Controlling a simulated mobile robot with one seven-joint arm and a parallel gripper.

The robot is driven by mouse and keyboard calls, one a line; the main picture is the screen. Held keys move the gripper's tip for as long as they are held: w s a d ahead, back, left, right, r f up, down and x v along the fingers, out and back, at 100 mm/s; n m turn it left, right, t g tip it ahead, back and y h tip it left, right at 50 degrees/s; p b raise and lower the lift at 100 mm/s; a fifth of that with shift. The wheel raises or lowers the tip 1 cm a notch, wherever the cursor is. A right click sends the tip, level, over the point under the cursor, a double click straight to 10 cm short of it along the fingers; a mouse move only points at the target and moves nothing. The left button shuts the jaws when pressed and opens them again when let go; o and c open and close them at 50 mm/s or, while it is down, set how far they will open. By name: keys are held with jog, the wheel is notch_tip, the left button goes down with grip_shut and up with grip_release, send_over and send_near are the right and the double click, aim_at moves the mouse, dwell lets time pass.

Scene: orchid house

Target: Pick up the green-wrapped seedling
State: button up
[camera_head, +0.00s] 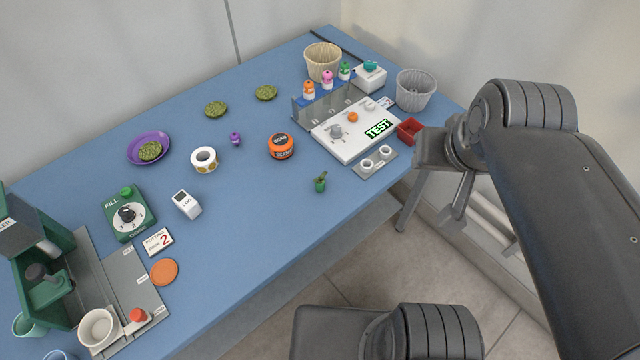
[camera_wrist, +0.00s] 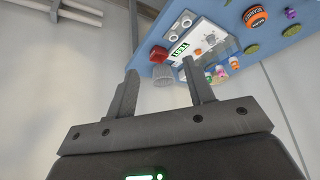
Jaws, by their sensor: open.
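The green-wrapped seedling (camera_head: 320,182) is small, with a green wrap and green leaves on top. It stands upright on the blue table near its front edge, right of the middle, in the head view. I cannot make it out in the wrist view. My gripper (camera_wrist: 160,80) shows in the wrist view with its two fingers apart and nothing between them. It is off the right end of the table, well away from the seedling. In the head view my arm is at the right and I cannot see the fingertips clearly.
The orange scan jar (camera_head: 281,146) is up and left of the seedling. A white test device (camera_head: 350,130), a grey holder with two cups (camera_head: 375,162) and a red box (camera_head: 410,129) stand right of it. The white loupe block (camera_head: 187,204) is farther left. Table around the seedling is clear.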

jog(key=shift+w, duration=0.1)
dwell(0.4)
jog(key=m+g, duration=0.7)
send_over(320, 180)
jog(key=shift+y, duration=0.4)
jog(key=f, duration=2.1)
jog(key=shift+w, duration=0.3)
jog(key=shift+s+f, duration=0.2)
jog(key=shift+f, duration=1.2)
jog(key=shift+s+f, duration=0.15)
jog(key=shift+f, duration=1.25)
jog(key=c, duration=1)
